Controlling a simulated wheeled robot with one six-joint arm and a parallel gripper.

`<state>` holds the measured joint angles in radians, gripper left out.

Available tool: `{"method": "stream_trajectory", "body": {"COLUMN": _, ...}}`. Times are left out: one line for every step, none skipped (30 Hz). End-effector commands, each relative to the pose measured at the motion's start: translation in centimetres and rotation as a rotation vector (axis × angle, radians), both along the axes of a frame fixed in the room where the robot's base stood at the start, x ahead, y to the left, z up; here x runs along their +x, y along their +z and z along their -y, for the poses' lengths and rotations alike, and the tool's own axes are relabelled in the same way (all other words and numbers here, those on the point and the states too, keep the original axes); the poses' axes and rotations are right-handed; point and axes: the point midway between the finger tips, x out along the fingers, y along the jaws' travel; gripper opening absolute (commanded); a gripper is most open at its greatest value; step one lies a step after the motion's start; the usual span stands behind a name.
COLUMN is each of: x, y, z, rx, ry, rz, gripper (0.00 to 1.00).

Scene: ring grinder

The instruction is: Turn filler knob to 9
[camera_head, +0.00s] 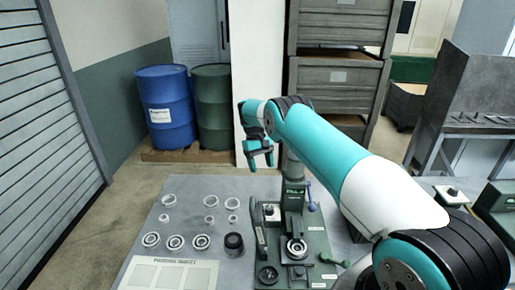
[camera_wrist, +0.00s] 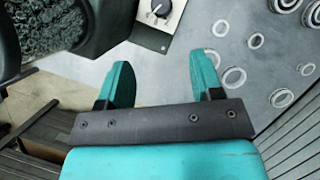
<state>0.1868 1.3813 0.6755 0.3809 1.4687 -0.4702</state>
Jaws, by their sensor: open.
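The green ring grinder (camera_head: 318,240) stands on the table. On its left side is a pale panel with a dark knob (camera_head: 269,210), which I take for the filler knob. The wrist view shows a knob (camera_wrist: 161,9) with a light pointer on a pale dial plate, partly cut by the top edge. Its numbers are too small to read. My gripper (camera_head: 261,165) hangs above and behind the panel, pointing down, apart from it. In the wrist view my gripper (camera_wrist: 161,62) has its two teal fingers spread, with nothing between them.
Several metal rings (camera_head: 175,242) and a black cup (camera_head: 234,244) lie on the table (camera_head: 140,235) left of the grinder. A round dark dial (camera_head: 267,275) sits at the grinder's front left. A blue lever knob (camera_head: 311,206) rises beside the column. Blue (camera_head: 167,105) and green (camera_head: 212,105) barrels stand behind.

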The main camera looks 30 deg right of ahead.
Motion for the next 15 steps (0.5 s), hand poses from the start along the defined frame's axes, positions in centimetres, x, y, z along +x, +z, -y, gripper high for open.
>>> {"method": "stream_trajectory", "body": {"x": -0.01, "y": 0.94, "z": 0.13, "rx": 0.0, "ry": -0.002, "rz": -0.001, "gripper": 0.6}}
{"method": "stream_trajectory", "body": {"x": 0.0, "y": 1.08, "z": 0.19, "rx": 0.0, "ry": -0.002, "rz": -0.001, "gripper": 0.6}}
{"method": "stream_trajectory", "body": {"x": -0.03, "y": 1.17, "z": 0.26, "rx": 0.0, "ry": -0.003, "rz": -0.001, "gripper": 0.6}}
{"method": "stream_trajectory", "body": {"x": -0.03, "y": 1.21, "z": 0.31, "rx": 0.0, "ry": -0.004, "rz": -0.001, "gripper": 0.6}}
{"method": "stream_trajectory", "body": {"x": -0.03, "y": 1.26, "z": 0.35, "rx": 0.0, "ry": -0.004, "rz": -0.001, "gripper": 0.6}}
{"method": "stream_trajectory", "body": {"x": -0.02, "y": 1.32, "z": 0.39, "rx": 0.0, "ry": -0.004, "rz": -0.001, "gripper": 0.6}}
{"method": "stream_trajectory", "body": {"x": -0.01, "y": 1.35, "z": 0.41, "rx": 0.0, "ry": -0.005, "rz": 0.0, "gripper": 0.6}}
{"method": "stream_trajectory", "body": {"x": 0.0, "y": 1.37, "z": 0.43, "rx": 0.0, "ry": -0.005, "rz": 0.0, "gripper": 0.6}}
{"method": "stream_trajectory", "body": {"x": -0.01, "y": 1.36, "z": 0.44, "rx": 0.0, "ry": -0.005, "rz": 0.0, "gripper": 0.6}}
{"method": "stream_trajectory", "body": {"x": 0.0, "y": 1.34, "z": 0.44, "rx": 0.0, "ry": -0.005, "rz": -0.001, "gripper": 0.6}}
{"method": "stream_trajectory", "body": {"x": 0.0, "y": 1.32, "z": 0.44, "rx": 0.0, "ry": -0.005, "rz": -0.001, "gripper": 0.6}}
{"method": "stream_trajectory", "body": {"x": 0.0, "y": 1.28, "z": 0.43, "rx": 0.0, "ry": -0.005, "rz": -0.001, "gripper": 0.6}}
{"method": "stream_trajectory", "body": {"x": 0.0, "y": 1.26, "z": 0.43, "rx": 0.0, "ry": -0.005, "rz": -0.001, "gripper": 0.6}}
{"method": "stream_trajectory", "body": {"x": 0.0, "y": 1.24, "z": 0.42, "rx": 0.0, "ry": -0.005, "rz": -0.001, "gripper": 0.6}}
{"method": "stream_trajectory", "body": {"x": 0.0, "y": 1.22, "z": 0.41, "rx": 0.0, "ry": -0.004, "rz": -0.001, "gripper": 0.6}}
